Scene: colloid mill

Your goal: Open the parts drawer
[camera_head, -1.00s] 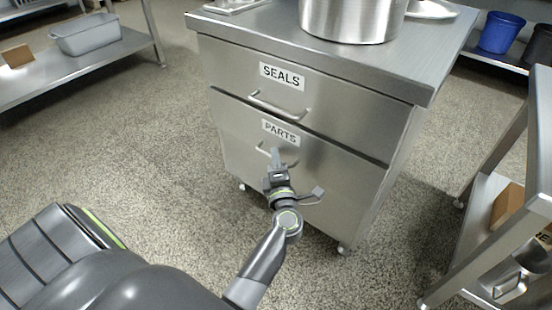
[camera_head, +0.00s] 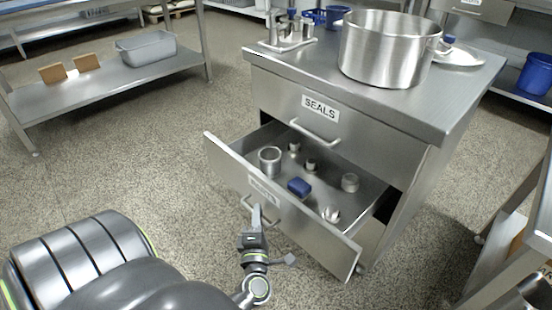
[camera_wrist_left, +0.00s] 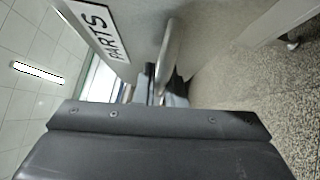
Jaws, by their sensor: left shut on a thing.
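The parts drawer (camera_head: 318,232) is the lower drawer of a steel cabinet and stands well pulled out. Inside it lie several metal fittings and a blue block (camera_head: 299,187). My left gripper (camera_head: 256,215) is at the drawer's front, shut on its bar handle (camera_head: 243,203). In the left wrist view the handle (camera_wrist_left: 170,50) runs down to the gripper's fingers, beside the PARTS label (camera_wrist_left: 98,28). The fingertips are partly hidden there by the gripper's body. My right gripper is not in view.
The SEALS drawer (camera_head: 290,115) above is closed. A large steel pot (camera_head: 385,55) stands on the cabinet top. A shelf with a grey tub (camera_head: 146,50) is at the left, and a steel frame (camera_head: 505,235) at the right. Floor in front of the drawer is clear.

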